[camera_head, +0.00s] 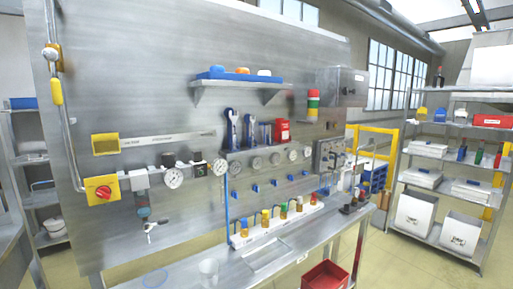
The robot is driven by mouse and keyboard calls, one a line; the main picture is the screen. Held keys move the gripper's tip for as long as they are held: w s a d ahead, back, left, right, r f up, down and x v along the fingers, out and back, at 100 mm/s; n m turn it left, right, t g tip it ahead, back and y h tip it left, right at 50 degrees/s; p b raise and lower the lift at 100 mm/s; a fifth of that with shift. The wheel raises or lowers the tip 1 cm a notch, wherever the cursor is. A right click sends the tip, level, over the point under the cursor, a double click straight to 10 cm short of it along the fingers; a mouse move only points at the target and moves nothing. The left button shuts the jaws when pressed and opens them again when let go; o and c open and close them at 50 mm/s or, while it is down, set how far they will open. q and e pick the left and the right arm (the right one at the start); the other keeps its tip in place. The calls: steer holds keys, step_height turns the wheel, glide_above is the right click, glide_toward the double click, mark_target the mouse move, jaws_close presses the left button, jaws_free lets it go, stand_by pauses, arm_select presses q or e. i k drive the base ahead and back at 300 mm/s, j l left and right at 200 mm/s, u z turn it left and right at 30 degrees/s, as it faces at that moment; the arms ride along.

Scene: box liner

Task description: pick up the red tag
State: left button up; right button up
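A small red item with a pale label (283,130) stands at the right end of the tool rack on the steel panel, beside the wrenches (233,128). It may be the red tag, but it is too small to tell for certain. Nothing visible covers it. Neither of my grippers shows in the head view.
A red bin (325,276) stands low in front. Storage shelves (445,188) stand right, with open floor before them.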

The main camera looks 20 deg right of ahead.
mark_target(284, 124)
steer(key=l, duration=0.65)
steer(key=l+u, duration=0.15)
steer(key=l, duration=1.1)
steer(key=k+l+u, duration=0.1)
steer(key=l, duration=0.55)
steer(key=l+u, duration=0.1)
steer(key=l, duration=0.55)
steer(key=k+l, duration=0.15)
steer(key=l, duration=0.45)
steer(key=l+u, duration=0.1)
steer(key=l, duration=0.55)
steer(key=k+l+u, duration=0.1)
steer(key=l, duration=0.5)
steer(key=k, duration=0.05)
